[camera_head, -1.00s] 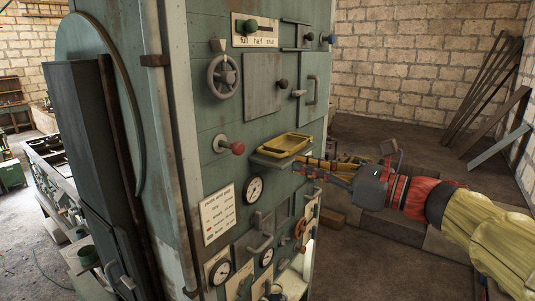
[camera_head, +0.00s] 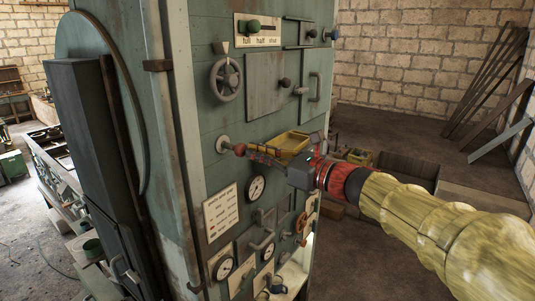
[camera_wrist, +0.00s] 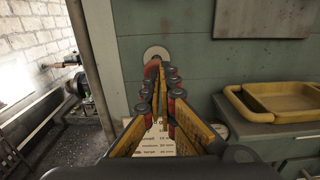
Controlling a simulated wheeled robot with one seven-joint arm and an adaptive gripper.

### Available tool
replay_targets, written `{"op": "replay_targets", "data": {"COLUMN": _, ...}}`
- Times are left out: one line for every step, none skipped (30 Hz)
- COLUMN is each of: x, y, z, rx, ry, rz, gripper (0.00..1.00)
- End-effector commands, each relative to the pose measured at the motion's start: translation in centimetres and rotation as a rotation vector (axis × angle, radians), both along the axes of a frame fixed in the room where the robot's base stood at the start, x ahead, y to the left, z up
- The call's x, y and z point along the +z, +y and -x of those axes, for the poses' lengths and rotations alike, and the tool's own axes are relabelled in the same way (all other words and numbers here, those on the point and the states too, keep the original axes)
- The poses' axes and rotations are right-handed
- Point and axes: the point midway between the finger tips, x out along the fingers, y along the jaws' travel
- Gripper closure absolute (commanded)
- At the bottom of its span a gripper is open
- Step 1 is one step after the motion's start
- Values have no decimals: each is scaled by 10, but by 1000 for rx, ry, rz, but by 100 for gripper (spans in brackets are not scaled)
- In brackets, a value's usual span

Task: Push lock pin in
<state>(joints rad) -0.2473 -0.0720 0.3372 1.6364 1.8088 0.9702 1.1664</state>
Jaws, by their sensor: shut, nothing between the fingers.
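The lock pin is a red knob (camera_head: 240,150) on a short stem. It sticks out of a pale round plate (camera_head: 223,144) on the green panel. In the wrist view the plate (camera_wrist: 156,53) shows just beyond my fingertips, and the red knob (camera_wrist: 151,70) is mostly hidden behind them. My gripper (camera_head: 249,152) is shut and empty, its fingers pointing at the knob from the right. The fingertips (camera_wrist: 158,75) are at or very near the knob's end; I cannot tell if they touch.
A yellow tray (camera_head: 290,142) sits on a small shelf right beside my gripper; it also shows at right in the wrist view (camera_wrist: 272,100). A handwheel (camera_head: 226,79) is above the pin. A white text plate (camera_head: 220,211) and a gauge (camera_head: 256,188) are below.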

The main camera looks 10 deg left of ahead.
Motion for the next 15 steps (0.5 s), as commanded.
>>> {"op": "replay_targets", "data": {"x": 0, "y": 2, "z": -1, "rx": 0, "ry": 0, "rz": 1, "gripper": 100}}
{"op": "replay_targets", "data": {"x": 0, "y": 3, "z": -1, "rx": 1, "ry": 0, "rz": 1, "gripper": 100}}
{"op": "replay_targets", "data": {"x": -1, "y": 3, "z": -1, "rx": 0, "ry": 0, "rz": 1, "gripper": 100}}
{"op": "replay_targets", "data": {"x": -1, "y": 3, "z": -1, "rx": 0, "ry": 0, "rz": 1, "gripper": 100}}
{"op": "replay_targets", "data": {"x": -1, "y": 3, "z": -1, "rx": 0, "ry": 0, "rz": 1, "gripper": 100}}
{"op": "replay_targets", "data": {"x": -1, "y": 3, "z": -1, "rx": 0, "ry": 0, "rz": 1, "gripper": 100}}
{"op": "replay_targets", "data": {"x": -1, "y": 3, "z": -1, "rx": 0, "ry": 0, "rz": 1, "gripper": 100}}
{"op": "replay_targets", "data": {"x": -1, "y": 3, "z": -1, "rx": 0, "ry": 0, "rz": 1, "gripper": 100}}
{"op": "replay_targets", "data": {"x": -1, "y": 3, "z": -1, "rx": 0, "ry": 0, "rz": 1, "gripper": 100}}
{"op": "replay_targets", "data": {"x": -1, "y": 3, "z": -1, "rx": 0, "ry": 0, "rz": 1, "gripper": 100}}
{"op": "replay_targets", "data": {"x": -1, "y": 3, "z": -1, "rx": 1, "ry": 0, "rz": 1, "gripper": 100}}
{"op": "replay_targets", "data": {"x": -1, "y": 4, "z": -1, "rx": 1, "ry": 0, "rz": 1, "gripper": 100}}
{"op": "replay_targets", "data": {"x": -1, "y": 5, "z": -2, "rx": 1, "ry": 0, "rz": 1, "gripper": 100}}
{"op": "replay_targets", "data": {"x": -1, "y": 7, "z": -2, "rx": 2, "ry": 0, "rz": 1, "gripper": 100}}
{"op": "replay_targets", "data": {"x": -2, "y": 11, "z": -4, "rx": 3, "ry": 0, "rz": 1, "gripper": 100}}
